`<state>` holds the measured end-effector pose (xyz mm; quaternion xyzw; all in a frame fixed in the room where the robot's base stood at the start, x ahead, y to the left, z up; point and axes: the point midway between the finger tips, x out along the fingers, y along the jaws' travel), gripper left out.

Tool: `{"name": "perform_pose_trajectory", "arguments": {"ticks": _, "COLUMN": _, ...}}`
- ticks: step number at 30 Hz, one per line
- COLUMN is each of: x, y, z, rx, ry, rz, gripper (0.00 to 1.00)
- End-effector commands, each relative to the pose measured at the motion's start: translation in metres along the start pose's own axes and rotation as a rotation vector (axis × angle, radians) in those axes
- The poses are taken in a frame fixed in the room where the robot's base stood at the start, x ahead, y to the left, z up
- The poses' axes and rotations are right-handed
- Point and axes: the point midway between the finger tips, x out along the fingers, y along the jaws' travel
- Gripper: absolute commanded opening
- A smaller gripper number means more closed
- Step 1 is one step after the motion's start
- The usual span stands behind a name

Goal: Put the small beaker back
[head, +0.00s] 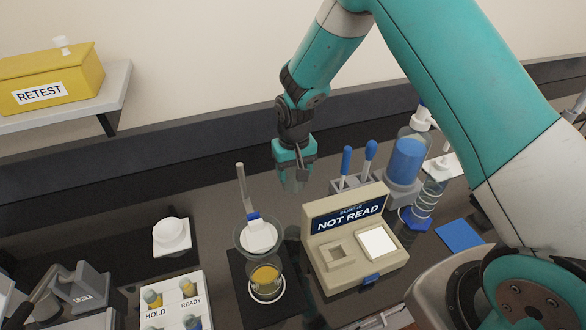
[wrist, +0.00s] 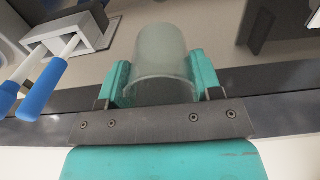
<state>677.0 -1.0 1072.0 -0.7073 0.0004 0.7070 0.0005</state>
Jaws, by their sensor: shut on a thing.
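The small beaker (wrist: 160,55), clear greyish glass, is between the two teal fingers of my gripper (wrist: 157,78) in the wrist view. My gripper is shut on it. In the head view my gripper (head: 294,178) hangs in the air above the back of the dark bench, with the beaker partly hidden between its fingers. The beaker looks empty. The gap between the beaker and the bench is hard to judge.
A reader marked NOT READ (head: 346,216) stands in front, right of my gripper, with blue-handled tools (head: 346,160) behind it. A glass funnel (head: 243,240) sits above yellow liquid (head: 265,274). A blue-liquid bottle (head: 406,158) stands right.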

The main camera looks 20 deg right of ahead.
Motion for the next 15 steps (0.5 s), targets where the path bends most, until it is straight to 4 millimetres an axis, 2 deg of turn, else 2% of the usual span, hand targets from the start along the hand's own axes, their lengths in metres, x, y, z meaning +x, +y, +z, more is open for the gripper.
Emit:
{"name": "perform_pose_trajectory", "arguments": {"ticks": 4, "x": 0.0, "y": -0.001, "z": 0.002, "rx": -0.002, "ry": 0.0, "rz": 0.0, "gripper": 0.31}}
{"name": "perform_pose_trajectory", "arguments": {"ticks": 8, "x": 0.008, "y": -0.001, "z": 0.002, "rx": -0.002, "ry": 0.0, "rz": 0.0, "gripper": 0.31}}
{"name": "perform_pose_trajectory", "arguments": {"ticks": 15, "x": 0.03, "y": -0.001, "z": 0.002, "rx": -0.002, "ry": 0.001, "rz": 0.0, "gripper": 0.31}}
